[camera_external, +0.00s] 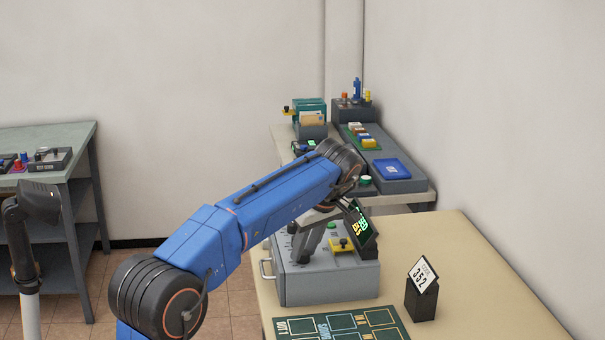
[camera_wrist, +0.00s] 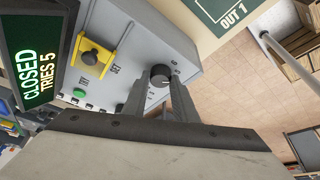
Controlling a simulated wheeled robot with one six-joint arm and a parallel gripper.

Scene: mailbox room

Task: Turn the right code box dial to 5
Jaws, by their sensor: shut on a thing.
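The grey code box (camera_external: 325,285) stands on the beige table, with a screen (camera_external: 358,222) at its right. The screen reads CLOSED, TRIES 5 in the wrist view (camera_wrist: 38,58). My gripper (camera_wrist: 157,84) reaches down onto the box top and is shut on a round black dial (camera_wrist: 160,72) near the box's edge. A finger stands on each side of the dial. I cannot read the dial's number or tell whether it is the right one. A yellow-plated knob (camera_wrist: 92,58) and a green button (camera_wrist: 79,93) are on the same face.
A card stand (camera_external: 421,290) reading CODE 352 stands right of the box. A green mat (camera_external: 340,325) lies in front. Trays and small boxes fill the back table (camera_external: 398,186). The table's right side is clear.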

